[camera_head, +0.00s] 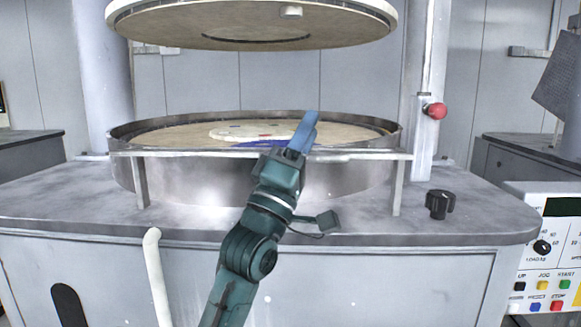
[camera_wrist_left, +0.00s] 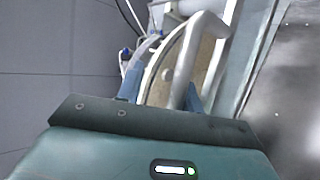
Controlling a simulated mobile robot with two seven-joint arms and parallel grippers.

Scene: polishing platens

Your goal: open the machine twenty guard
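The guard appears to be the pale metal rail (camera_head: 355,156) on two posts across the front of the machine's round basin (camera_head: 190,180). My left gripper (camera_head: 305,132) is in front of the basin and hides part of the rail; its blue fingers overlap the platen in view. In the left wrist view the fingers (camera_wrist_left: 162,92) stand apart. A bent pale tube (camera_wrist_left: 185,62) runs down between them, close to the right finger. I cannot tell whether it touches, or whether it belongs to the guard. My right gripper is in neither view.
A large round upper plate (camera_head: 250,25) hangs above the basin. A red knob (camera_head: 435,110) is on the right column, and a black knob (camera_head: 439,204) on the bench top. A control panel (camera_head: 545,250) stands at the right. A white bent tube (camera_head: 157,275) rises at the front left.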

